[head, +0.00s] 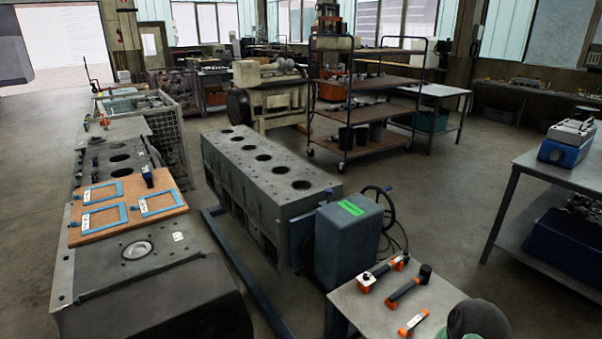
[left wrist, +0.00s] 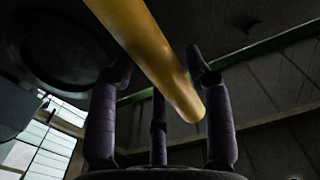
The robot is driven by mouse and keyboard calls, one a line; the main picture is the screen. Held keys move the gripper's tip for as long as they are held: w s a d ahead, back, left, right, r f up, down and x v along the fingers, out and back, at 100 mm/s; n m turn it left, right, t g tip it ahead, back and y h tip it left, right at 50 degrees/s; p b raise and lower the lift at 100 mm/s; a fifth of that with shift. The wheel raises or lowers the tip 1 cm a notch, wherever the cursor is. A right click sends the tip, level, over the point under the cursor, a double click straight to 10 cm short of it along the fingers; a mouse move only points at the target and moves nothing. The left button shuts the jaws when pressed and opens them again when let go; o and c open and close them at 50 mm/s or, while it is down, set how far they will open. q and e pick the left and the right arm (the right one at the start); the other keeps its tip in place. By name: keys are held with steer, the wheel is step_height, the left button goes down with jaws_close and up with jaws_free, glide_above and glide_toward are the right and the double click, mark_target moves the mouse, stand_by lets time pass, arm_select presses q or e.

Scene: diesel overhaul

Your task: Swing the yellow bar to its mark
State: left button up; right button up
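The yellow bar (left wrist: 150,55) shows in the left wrist view as a thick smooth rod. It slants down from the top edge to a rounded end near the middle. My left gripper (left wrist: 160,75) has dark fingers standing apart, two at the sides and one in the middle. The bar's end lies between the middle and right fingers in the picture. I see no finger closed around it; whether one touches it I cannot tell. The bar and its mark are not identifiable in the head view. Neither gripper is identifiable there.
A grey engine block (head: 265,180) stands mid-floor beside a blue-grey cabinet (head: 345,250) with a green label and a handwheel (head: 380,205). A small table (head: 350,300) holds orange-and-black tools. A board with blue frames (head: 100,228) lies at left. Open floor lies right of centre.

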arm_select(q)
steer(key=shift+d, duration=0.1)
steer(key=p+v, duration=0.1)
steer(key=v, duration=0.6)
stand_by(0.4)
steer(key=shift+w, duration=0.1)
stand_by(1.2)
